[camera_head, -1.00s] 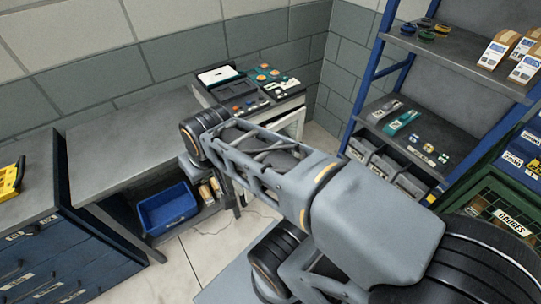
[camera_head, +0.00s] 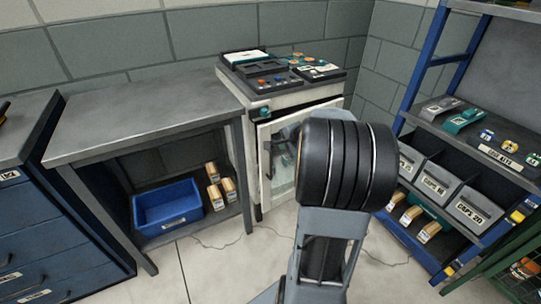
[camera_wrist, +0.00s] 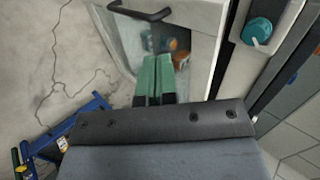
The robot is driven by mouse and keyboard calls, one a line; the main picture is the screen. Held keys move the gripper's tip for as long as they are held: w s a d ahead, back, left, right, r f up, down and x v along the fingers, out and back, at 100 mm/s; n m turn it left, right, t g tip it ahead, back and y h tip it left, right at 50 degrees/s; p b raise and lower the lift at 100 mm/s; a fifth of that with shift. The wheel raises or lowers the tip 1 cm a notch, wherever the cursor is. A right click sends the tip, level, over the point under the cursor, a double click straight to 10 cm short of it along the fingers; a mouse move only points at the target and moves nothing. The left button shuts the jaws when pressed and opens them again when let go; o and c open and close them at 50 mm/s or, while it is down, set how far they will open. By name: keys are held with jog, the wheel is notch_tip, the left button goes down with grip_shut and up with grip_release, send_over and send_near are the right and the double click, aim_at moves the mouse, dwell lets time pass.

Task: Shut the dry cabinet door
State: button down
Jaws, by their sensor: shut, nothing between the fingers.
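The dry cabinet (camera_head: 252,165) is a pale unit at the back, with a glass door (camera_head: 262,190) in a white frame. Its dark handle (camera_head: 267,160) is on the door's left side. In the wrist view the door (camera_wrist: 197,18) stands slightly ajar, with a dark gap between its frame and the cabinet body (camera_wrist: 265,50). The handle (camera_wrist: 140,12) shows at the top. My gripper (camera_wrist: 155,62) has its green fingers together and empty, in front of the glass; I cannot tell whether they touch it. In the head view my arm hides the gripper and part of the door.
A teal knob (camera_wrist: 257,31) is on the cabinet front. A grey bench (camera_head: 140,115) stands left, with a blue bin (camera_head: 168,225) below. A blue-framed shelf (camera_head: 425,75) with grey bins stands close on the right.

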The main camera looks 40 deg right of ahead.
jog(key=shift+m, duration=0.3)
jog(key=x, duration=0.4)
jog(key=b+x, duration=0.1)
jog(key=x, duration=0.3)
jog(key=d+x, duration=0.1)
jog(key=x, duration=0.3)
jog(key=shift+w+r+b, duration=0.3)
jog(key=shift+w+b, duration=0.05)
jog(key=shift+b, duration=0.05)
jog(key=shift+w+d, duration=0.1)
jog(key=shift+w, duration=0.8)
